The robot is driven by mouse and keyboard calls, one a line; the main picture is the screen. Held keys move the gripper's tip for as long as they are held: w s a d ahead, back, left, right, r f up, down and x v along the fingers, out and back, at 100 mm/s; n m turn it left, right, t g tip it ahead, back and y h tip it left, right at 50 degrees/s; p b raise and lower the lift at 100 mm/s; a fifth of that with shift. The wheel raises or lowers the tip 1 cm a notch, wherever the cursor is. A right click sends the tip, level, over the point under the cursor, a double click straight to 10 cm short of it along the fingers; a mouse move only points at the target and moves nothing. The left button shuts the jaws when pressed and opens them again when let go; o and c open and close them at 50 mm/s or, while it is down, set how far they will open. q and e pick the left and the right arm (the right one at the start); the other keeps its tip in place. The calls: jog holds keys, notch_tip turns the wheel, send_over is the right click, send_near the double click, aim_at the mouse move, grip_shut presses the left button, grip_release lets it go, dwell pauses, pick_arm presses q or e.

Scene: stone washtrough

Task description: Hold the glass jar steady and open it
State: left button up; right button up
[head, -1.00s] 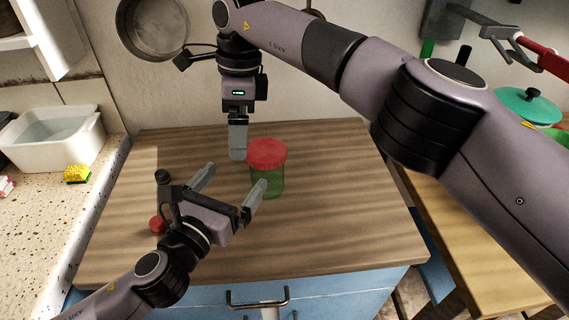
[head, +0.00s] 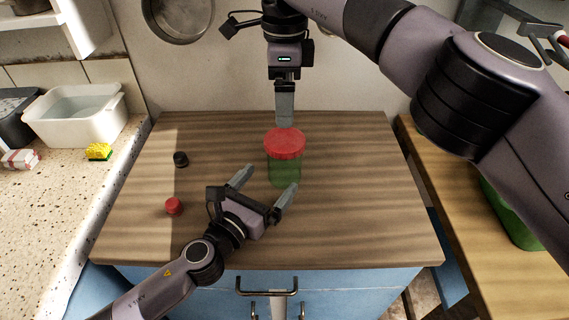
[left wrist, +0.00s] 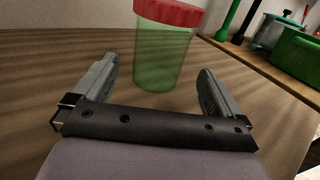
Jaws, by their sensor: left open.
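A green translucent glass jar (head: 284,170) with a red lid (head: 285,143) stands upright on the wooden worktop. In the left wrist view the jar (left wrist: 162,55) shows ahead of and between the finger lines, its lid (left wrist: 170,12) cut by the top edge. My left gripper (head: 273,177) is open and low at the jar's near-left side, one finger overlapping the jar's lower right in the head view. My right gripper (head: 285,122) points down by the lid's far edge. It shows side-on, so its opening and any contact with the lid cannot be told.
A small red cap (head: 173,206) and a black cap (head: 181,159) lie left on the worktop (head: 350,215). A speckled counter at the left holds a white basin (head: 80,128) and a yellow sponge (head: 99,152). A wooden bench with green vessels stands right. The worktop's right side is clear.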

aim_at(275, 174)
pick_arm(q)
jog(key=shift+x, duration=3.1)
